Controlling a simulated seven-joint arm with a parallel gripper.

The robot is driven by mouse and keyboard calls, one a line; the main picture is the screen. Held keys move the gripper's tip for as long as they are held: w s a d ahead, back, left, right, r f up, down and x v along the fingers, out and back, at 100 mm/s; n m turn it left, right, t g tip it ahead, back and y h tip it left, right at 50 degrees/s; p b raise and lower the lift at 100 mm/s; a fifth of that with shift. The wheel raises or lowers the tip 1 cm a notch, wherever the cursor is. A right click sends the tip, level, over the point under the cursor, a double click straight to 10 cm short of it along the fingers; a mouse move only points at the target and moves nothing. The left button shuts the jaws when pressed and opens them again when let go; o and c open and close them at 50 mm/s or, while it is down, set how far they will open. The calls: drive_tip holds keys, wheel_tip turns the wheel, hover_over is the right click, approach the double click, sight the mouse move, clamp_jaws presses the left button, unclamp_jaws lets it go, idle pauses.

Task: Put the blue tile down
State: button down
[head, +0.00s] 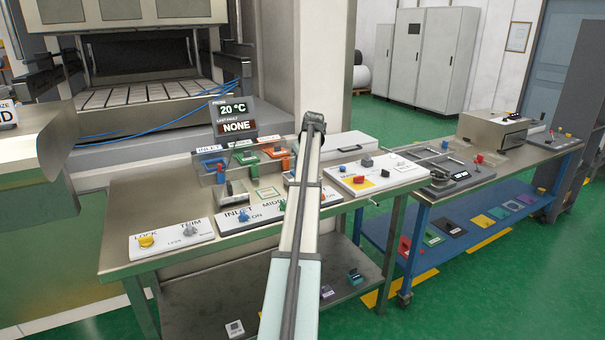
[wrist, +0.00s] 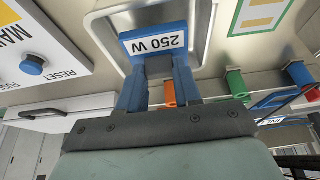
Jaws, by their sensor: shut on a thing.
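In the wrist view my gripper (wrist: 158,75) is shut on the blue tile (wrist: 155,42), a blue piece with a white label reading "250 W", upside down in this view. The tile is held at the fingertips over a shallow metal tray (wrist: 98,32) with a rounded rim. I cannot tell whether the tile touches the tray floor. In the head view my arm covers the gripper, the tile and most of the tray area.
A rack with blue (head: 213,165), green (head: 245,157) and orange (head: 279,153) pieces stands behind. A green-framed card (head: 265,194) lies left of my arm. A white control panel (head: 375,178) is at right, and a white box (head: 345,145) behind it.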

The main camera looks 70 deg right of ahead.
drive_tip(key=shift+f, duration=1.6)
drive_tip(key=shift+f, duration=0.15)
drive_tip(key=c, duration=0.8)
unclamp_jaws()
drive_tip(key=v, duration=1.2)
